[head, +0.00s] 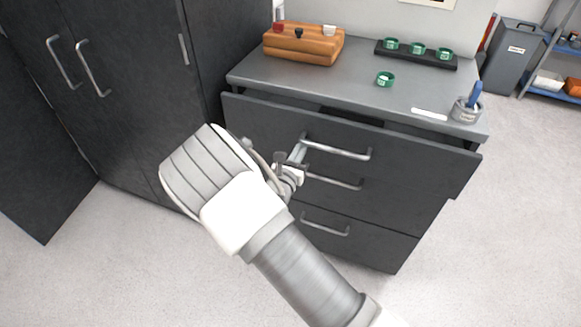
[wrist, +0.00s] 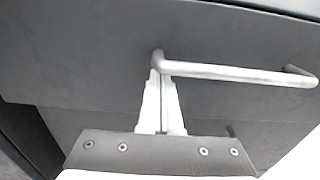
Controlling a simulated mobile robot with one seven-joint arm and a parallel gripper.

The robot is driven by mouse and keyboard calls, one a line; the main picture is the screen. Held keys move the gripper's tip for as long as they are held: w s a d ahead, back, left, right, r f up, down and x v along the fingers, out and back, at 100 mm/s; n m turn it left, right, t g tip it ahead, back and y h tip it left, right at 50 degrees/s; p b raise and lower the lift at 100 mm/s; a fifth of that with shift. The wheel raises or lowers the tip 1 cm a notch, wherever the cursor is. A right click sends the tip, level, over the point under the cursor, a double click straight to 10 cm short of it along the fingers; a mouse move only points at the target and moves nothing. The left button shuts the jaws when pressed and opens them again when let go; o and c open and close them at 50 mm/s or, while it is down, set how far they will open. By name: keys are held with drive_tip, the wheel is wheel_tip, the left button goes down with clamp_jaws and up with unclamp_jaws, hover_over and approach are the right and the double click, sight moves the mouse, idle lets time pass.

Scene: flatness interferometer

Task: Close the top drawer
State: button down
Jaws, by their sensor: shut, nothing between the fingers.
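The dark grey top drawer (head: 400,152) of the cabinet is pulled partly out, with a gap showing behind its front edge. Its front also fills much of the wrist view (wrist: 90,60). The drawer's silvery bar handle (head: 345,153) is also in the wrist view (wrist: 230,73). My gripper (head: 301,148) is at the left end of this handle. In the wrist view, my gripper's pale fingers (wrist: 162,80) are together and empty, their tips at the handle's left post. I cannot tell whether they touch it.
Two lower drawers with handles (head: 335,184) (head: 325,230) appear shut. On the worktop (head: 320,88) are a wooden block (head: 304,46), a black rack with green rings (head: 415,56), a loose green ring (head: 385,79) and a grey cup (head: 464,112). A tall cupboard (head: 130,80) stands left.

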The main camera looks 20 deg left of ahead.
sight(308, 134)
drive_tip(key=w, duration=0.4)
drive_tip(key=shift+w+d, duration=0.1)
drive_tip(key=shift+d, duration=0.1)
drive_tip(key=shift+w, duration=0.2)
drive_tip(key=shift+w+r, duration=0.1)
drive_tip(key=shift+w, duration=0.05)
drive_tip(key=shift+r, duration=0.15)
